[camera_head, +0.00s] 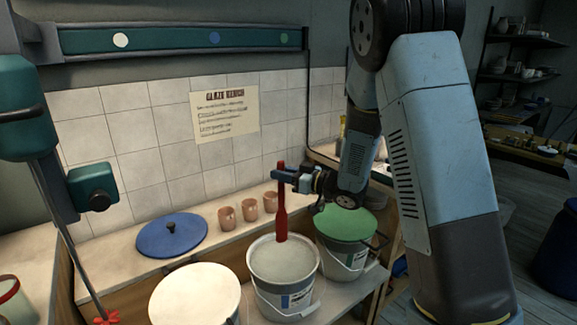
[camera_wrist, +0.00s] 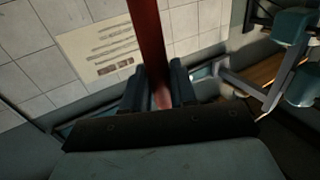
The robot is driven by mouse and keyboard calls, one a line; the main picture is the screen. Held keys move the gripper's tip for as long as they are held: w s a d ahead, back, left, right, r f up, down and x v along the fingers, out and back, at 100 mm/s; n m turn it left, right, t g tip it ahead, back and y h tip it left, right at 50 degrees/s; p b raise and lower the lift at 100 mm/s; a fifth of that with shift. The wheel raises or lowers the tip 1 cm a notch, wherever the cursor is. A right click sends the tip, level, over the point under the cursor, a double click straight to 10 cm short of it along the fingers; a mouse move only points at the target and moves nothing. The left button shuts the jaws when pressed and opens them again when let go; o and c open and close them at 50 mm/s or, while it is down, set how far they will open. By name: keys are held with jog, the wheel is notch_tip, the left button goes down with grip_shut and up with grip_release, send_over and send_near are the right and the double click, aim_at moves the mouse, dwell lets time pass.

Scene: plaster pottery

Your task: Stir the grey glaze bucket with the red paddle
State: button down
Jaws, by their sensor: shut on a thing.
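The red paddle (camera_head: 281,205) stands upright over the open bucket of grey glaze (camera_head: 284,262) in the head view. Its lower end meets the glaze surface near the far side of the bucket; how deep it goes is hidden. My gripper (camera_head: 280,177) is shut on the upper part of the paddle, above the bucket. In the wrist view the red paddle (camera_wrist: 148,45) runs between the two fingers of my gripper (camera_wrist: 158,92).
A green-lidded bucket (camera_head: 345,225) stands close on the right, and a white-topped bucket (camera_head: 195,295) on the left. A blue lid (camera_head: 172,235) lies on the ledge behind. Several small terracotta cups (camera_head: 249,210) stand behind the glaze bucket. A paper notice (camera_head: 225,115) hangs on the tiled wall.

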aim_at(283, 217)
jog(key=shift+f, duration=7.75)
jog(key=shift+s+d, duration=0.1)
jog(key=shift+s, duration=0.05)
